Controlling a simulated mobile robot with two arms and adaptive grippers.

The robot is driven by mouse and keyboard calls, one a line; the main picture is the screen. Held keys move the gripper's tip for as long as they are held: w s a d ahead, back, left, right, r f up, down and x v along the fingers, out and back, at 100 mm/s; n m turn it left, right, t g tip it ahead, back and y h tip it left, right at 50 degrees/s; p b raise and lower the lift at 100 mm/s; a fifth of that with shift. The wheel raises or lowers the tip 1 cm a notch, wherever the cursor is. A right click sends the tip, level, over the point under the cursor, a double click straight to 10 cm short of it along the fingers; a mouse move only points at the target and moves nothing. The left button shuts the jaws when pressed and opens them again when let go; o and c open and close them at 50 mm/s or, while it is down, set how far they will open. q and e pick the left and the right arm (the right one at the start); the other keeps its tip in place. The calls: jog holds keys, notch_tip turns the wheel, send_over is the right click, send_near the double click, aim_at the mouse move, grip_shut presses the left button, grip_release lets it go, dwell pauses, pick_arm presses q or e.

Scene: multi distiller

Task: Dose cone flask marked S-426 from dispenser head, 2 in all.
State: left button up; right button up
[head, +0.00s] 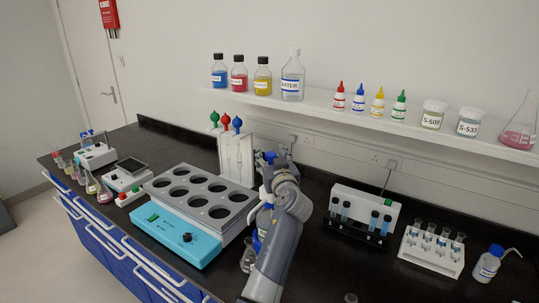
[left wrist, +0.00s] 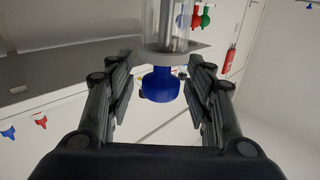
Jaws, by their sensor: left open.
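The dispenser's blue head (head: 270,157) is at my left gripper, and its bottle (head: 263,218) stands partly behind my arm. In the left wrist view, the blue head (left wrist: 160,84) with a clear cylinder (left wrist: 172,28) lies between the fingers. My left gripper (head: 267,172) is open around the head; the fingers (left wrist: 166,78) show a gap on both sides. A clear cone flask (head: 248,258) stands low beside the dispenser, partly hidden by my arm. No S-426 label is legible. My right gripper is not in view.
A block heater (head: 188,240) with several wells stands left of the dispenser. A white stand (head: 236,155) with coloured knobs is behind. A tube unit (head: 362,212), a tube rack (head: 432,248) and a wash bottle (head: 487,264) stand right. A shelf (head: 330,112) runs above.

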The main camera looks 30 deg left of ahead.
aim_at(271, 153)
pick_arm(q)
jog(key=shift+s, duration=0.15)
grip_shut()
jog(key=shift+r, duration=1.6)
grip_release()
notch_tip(271, 153, up, 10)
